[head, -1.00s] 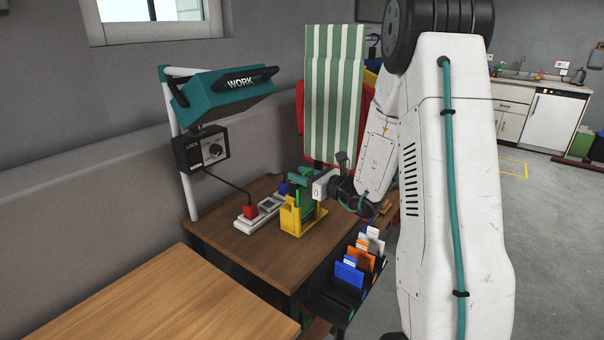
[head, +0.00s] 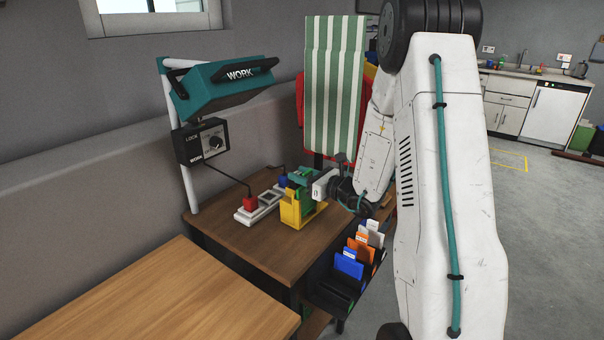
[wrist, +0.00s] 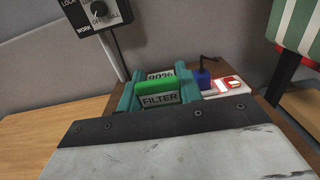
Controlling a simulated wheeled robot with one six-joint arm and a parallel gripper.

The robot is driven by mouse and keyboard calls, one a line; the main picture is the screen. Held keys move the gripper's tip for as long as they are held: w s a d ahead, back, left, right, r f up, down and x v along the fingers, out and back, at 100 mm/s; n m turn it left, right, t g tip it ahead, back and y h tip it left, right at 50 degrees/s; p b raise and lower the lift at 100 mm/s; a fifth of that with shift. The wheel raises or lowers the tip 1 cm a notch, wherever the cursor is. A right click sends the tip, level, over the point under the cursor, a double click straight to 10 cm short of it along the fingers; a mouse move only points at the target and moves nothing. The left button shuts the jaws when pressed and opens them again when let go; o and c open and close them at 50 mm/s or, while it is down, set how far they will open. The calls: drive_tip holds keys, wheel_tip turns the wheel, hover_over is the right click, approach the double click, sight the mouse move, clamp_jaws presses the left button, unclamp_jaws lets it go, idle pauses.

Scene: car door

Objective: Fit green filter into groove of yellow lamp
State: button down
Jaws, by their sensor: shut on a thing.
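The yellow lamp (head: 291,213) stands on the brown table. In the head view my gripper (head: 302,178) is at the lamp's upper part, reaching in from the right. In the wrist view the teal fingers of my gripper (wrist: 157,88) stand on both sides of the green filter (wrist: 158,91), shut on it; its label reads "FILTER". A little green also shows at the lamp's top in the head view. The filter's lower edge and the groove are hidden, so I cannot tell whether the filter is seated. The lamp itself is not clearly visible in the wrist view.
A power strip (head: 246,214) with a red plug (head: 250,204) and a blue plug (wrist: 203,78) lies behind the lamp. A teal work light (head: 225,88) hangs at left. A black rack (head: 330,296) of coloured cards is at the front right. The wooden table (head: 165,300) is clear.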

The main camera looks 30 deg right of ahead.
drive_tip(key=shift+f, duration=1.05)
drive_tip(key=c, duration=0.9)
unclamp_jaws()
drive_tip(key=shift+o, duration=0.2)
drive_tip(key=v, duration=0.7)
drive_tip(key=shift+s, duration=0.4)
drive_tip(key=shift+d, duration=0.1)
